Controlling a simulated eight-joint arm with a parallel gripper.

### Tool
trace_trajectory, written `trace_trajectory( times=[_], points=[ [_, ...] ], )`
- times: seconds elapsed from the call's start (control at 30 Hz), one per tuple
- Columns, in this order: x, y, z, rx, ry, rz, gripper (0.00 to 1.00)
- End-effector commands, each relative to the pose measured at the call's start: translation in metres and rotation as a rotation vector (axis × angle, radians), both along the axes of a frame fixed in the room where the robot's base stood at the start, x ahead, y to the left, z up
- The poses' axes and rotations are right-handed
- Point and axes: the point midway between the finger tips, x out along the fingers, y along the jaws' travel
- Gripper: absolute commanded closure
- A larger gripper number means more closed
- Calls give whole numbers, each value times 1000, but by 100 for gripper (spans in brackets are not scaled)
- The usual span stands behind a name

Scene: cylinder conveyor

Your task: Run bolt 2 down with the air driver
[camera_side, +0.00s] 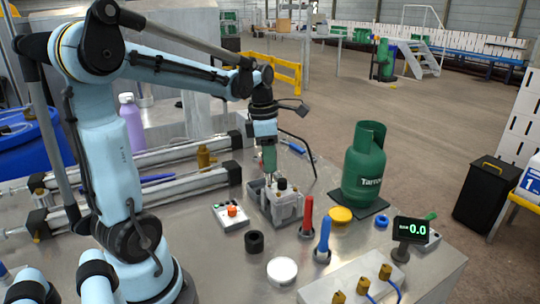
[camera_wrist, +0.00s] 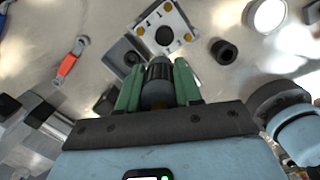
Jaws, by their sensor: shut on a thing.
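My gripper (camera_side: 268,172) points down over a grey fixture (camera_side: 289,210) on the metal bench. In the wrist view its green fingers (camera_wrist: 158,92) are shut on a dark grey and black round-bodied tool (camera_wrist: 157,72), which looks like the air driver. In that view a pale square plate (camera_wrist: 150,18) with a dark round centre and small yellow bolt heads lies just beyond the tool. I cannot tell which bolt is number 2. The tool's tip is too small and hidden to tell whether it touches a bolt.
A button box (camera_side: 230,216) stands left of the fixture. A black ring (camera_side: 254,242) and white disc (camera_side: 282,271) lie in front. Red (camera_side: 307,213) and blue (camera_side: 324,237) handled tools stand to the right, with a green gas cylinder (camera_side: 364,170) and small display (camera_side: 410,230) beyond.

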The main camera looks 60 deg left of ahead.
Motion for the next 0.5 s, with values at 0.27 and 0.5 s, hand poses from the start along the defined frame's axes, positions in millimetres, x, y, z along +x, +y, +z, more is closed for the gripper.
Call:
trace_trajectory(
  times=[0.27,0.5],
  points=[
    [0,0,-3,0,0,0,100],
    [0,0,-6,0,0,0,100]
  ],
)
